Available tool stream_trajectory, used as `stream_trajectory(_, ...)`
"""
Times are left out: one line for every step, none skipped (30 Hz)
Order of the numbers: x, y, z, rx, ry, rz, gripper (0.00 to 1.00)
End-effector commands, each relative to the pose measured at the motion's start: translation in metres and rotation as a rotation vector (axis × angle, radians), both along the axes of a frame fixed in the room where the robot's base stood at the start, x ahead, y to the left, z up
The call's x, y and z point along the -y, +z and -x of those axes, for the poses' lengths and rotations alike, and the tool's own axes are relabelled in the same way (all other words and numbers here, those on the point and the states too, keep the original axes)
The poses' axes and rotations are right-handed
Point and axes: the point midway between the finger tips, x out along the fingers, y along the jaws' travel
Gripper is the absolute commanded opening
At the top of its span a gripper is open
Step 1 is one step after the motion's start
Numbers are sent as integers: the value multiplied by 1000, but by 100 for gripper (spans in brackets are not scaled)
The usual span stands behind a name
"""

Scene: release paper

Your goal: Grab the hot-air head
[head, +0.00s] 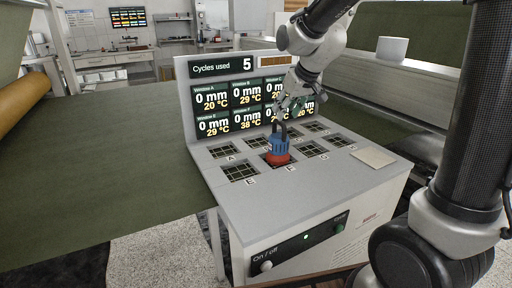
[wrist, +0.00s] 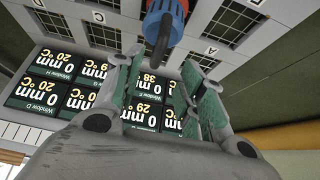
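The hot-air head (head: 279,150) is blue on top and red at its base. It stands over window F on the machine's grey top. In the wrist view the hot-air head (wrist: 166,14) is at the top edge, partly cut off, with a dark handle or cable reaching toward my fingers. My gripper (head: 284,112) is just above the head, pointing down. In the wrist view my gripper (wrist: 160,66) has its green-padded fingers apart, with a gap on both sides of the dark part. I cannot tell whether either finger touches it.
The display panel (head: 240,95) stands close behind the gripper; it reads 5 cycles used and 38 °C for window F. Several gridded windows surround the head. A pale square pad (head: 373,157) lies at the right. A green sheet (head: 100,150) spreads at left.

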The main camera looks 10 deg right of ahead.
Motion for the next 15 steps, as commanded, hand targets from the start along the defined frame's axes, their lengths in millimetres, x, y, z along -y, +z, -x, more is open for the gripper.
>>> stream_trajectory(0,0,-3,13,2,-2,40)
stream_trajectory(-1,-1,-5,19,3,-2,40)
stream_trajectory(-2,-3,-8,25,5,-1,40)
stream_trajectory(-2,-6,-10,25,7,0,40)
stream_trajectory(-3,-9,-11,24,8,1,40)
stream_trajectory(-3,-14,-14,24,8,1,40)
stream_trajectory(-4,-17,-15,24,8,1,40)
stream_trajectory(-4,-20,-17,23,8,2,40)
stream_trajectory(-5,-24,-20,23,8,2,40)
stream_trajectory(-5,-28,-22,24,9,2,40)
stream_trajectory(-6,-32,-23,23,9,2,40)
stream_trajectory(-6,-38,-26,21,8,2,40)
stream_trajectory(-7,-42,-29,22,7,1,40)
stream_trajectory(-7,-47,-31,20,6,1,40)
stream_trajectory(-8,-52,-35,21,7,1,40)
